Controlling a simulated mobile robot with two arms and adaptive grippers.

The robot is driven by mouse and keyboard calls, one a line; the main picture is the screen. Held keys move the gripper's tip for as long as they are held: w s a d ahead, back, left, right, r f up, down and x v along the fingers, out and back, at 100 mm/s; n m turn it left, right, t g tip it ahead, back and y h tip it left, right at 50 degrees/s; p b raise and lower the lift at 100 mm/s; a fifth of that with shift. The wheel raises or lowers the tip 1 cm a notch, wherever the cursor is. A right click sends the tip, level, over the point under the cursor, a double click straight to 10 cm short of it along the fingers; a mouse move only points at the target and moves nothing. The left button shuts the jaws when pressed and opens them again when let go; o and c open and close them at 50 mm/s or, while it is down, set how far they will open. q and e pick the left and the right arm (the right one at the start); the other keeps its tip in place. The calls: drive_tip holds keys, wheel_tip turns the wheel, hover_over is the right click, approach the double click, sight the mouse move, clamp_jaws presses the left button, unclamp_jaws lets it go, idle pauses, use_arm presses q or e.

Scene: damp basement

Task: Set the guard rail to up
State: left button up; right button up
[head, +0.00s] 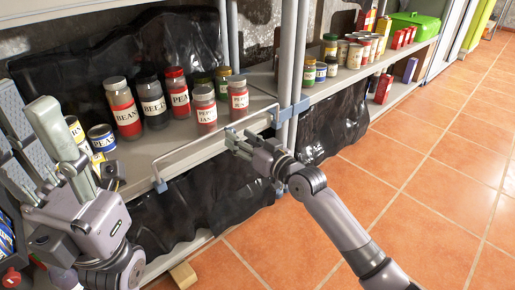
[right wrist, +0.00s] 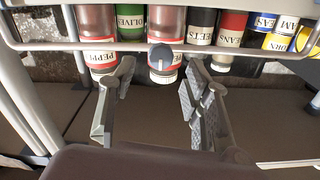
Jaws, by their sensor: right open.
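The guard rail (head: 195,143) is a thin grey wire bar across the front of the jar shelf (head: 150,150), with blue brackets at its ends. It runs beside the jars; I cannot tell its exact tilt. In the right wrist view, which looks upside down, the rail (right wrist: 240,52) crosses in front of the jars and a round grey knob (right wrist: 161,57) shows near its middle.
Jars, including a bean jar (head: 125,108), stand behind the rail, with cans (head: 101,138) at the left. A post (head: 290,70) stands at the rail's right end. More cans and a green box (head: 414,27) fill the right shelf. Tiled floor (head: 430,170) is clear.

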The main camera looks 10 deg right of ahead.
drive_tip(key=v, duration=0.8)
drive_tip(key=shift+s, duration=0.15)
drive_tip(key=shift+d, duration=0.1)
